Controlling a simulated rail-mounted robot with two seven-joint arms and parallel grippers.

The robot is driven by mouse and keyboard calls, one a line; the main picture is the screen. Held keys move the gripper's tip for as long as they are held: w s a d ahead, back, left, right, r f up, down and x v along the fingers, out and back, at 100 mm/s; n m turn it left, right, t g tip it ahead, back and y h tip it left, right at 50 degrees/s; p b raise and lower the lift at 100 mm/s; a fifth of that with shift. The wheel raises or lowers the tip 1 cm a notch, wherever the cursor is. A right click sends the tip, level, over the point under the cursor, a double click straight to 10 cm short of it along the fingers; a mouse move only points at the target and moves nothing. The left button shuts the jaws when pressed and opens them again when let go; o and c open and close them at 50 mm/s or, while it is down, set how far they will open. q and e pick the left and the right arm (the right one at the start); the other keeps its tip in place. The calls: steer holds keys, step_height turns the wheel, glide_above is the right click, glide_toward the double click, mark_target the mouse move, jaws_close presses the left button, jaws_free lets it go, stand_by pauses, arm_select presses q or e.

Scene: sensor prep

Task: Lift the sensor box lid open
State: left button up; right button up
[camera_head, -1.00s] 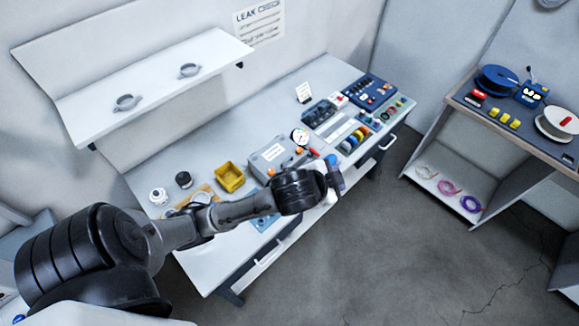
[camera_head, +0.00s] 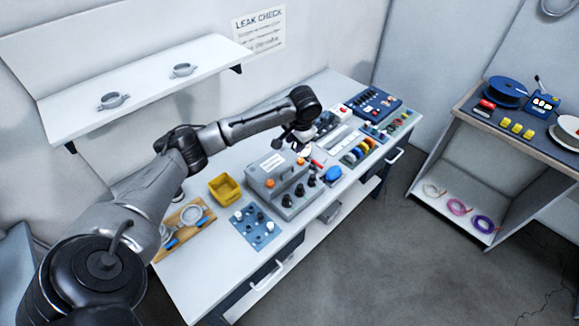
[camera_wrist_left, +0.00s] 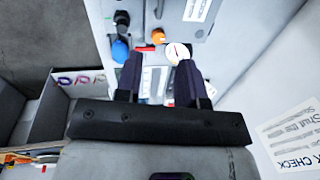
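The sensor box (camera_head: 255,184) is a grey case with a white label on top, orange knobs and black fittings along its front. Its lid looks closed. My left gripper (camera_head: 294,141) is just beyond the box's far right corner in the head view, above the table. In the left wrist view its two dark fingers (camera_wrist_left: 160,80) are apart with nothing held between them. The sensor box (camera_wrist_left: 179,17) shows at the top of that view, ahead of the fingers. A round white gauge (camera_wrist_left: 177,51) appears near the fingertips. My right gripper is not in view.
A yellow bin (camera_head: 224,189), a blue mat (camera_head: 255,228) with small parts and a wooden board (camera_head: 186,216) with clamps lie left of and before the box. Tool trays (camera_head: 376,101) and coloured rolls (camera_head: 359,152) stand to the right. A wall shelf (camera_head: 140,80) hangs behind.

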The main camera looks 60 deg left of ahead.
mark_target(289, 168)
arm_select(q)
steer(key=shift+n, duration=0.4)
steer(key=f, duration=0.4)
steer(key=a+f+b, duration=0.1)
steer(key=f, duration=0.4)
steer(key=a+f, duration=0.1)
steer(key=f, duration=0.3)
steer(key=shift+s+a+f+b, duration=0.2)
steer(key=shift+s+f+b, duration=0.05)
steer(key=shift+s+b, duration=0.1)
steer(key=c, duration=0.3)
jaws_close()
